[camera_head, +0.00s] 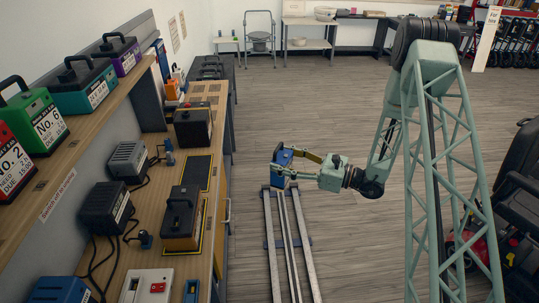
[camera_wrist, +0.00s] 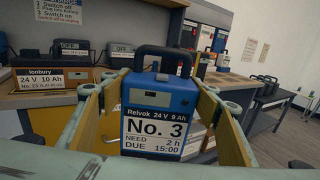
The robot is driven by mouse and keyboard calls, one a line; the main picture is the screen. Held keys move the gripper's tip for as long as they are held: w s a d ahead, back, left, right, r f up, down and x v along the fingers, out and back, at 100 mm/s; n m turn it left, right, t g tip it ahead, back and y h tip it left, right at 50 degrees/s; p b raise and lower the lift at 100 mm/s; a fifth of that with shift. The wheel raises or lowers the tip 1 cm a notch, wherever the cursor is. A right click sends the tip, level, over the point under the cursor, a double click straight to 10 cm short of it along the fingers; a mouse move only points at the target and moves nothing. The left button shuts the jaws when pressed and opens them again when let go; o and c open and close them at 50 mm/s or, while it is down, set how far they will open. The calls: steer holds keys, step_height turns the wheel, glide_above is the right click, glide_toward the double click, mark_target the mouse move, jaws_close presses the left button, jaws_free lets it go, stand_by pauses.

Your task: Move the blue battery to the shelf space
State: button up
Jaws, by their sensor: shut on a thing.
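The blue battery (camera_wrist: 160,100) has a dark handle and a white label reading "Relvok 24 V 9 Ah, No. 3". It is upright between the yellow finger pads in the wrist view. In the head view the same battery (camera_head: 281,157) is held above the floor rail, right of the bench and clear of it. My gripper (camera_head: 288,164) is shut on its sides. The raised wooden shelf (camera_head: 88,120) at left carries red, green, teal and purple batteries. Which stretch of it is the shelf space, I cannot tell.
Below the shelf, the bench (camera_head: 110,262) holds chargers, cables and a dark battery (camera_head: 182,215) on a yellow-edged mat. A dark mat (camera_head: 197,172) behind it is bare. An orange-and-black battery (camera_wrist: 52,80) shows in the wrist view. Open floor (camera_head: 330,110) lies beyond my rail.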

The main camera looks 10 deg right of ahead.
mark_target(291, 163)
steer(key=shift+m+t+h, duration=0.5)
steer(key=shift+m+t, duration=0.1)
steer(key=shift+t, duration=0.2)
steer(key=d, duration=0.2)
steer(key=s+d+f, duration=0.1)
steer(key=d, duration=0.1)
steer(key=s+d+f, duration=0.1)
steer(key=d, duration=0.1)
steer(key=shift+s+d+f, duration=0.1)
steer(key=shift+d+f, duration=0.1)
steer(key=shift+d, duration=0.2)
steer(key=shift+s+d+f, duration=0.2)
steer(key=shift+d, duration=0.3)
steer(key=shift+s, duration=0.15)
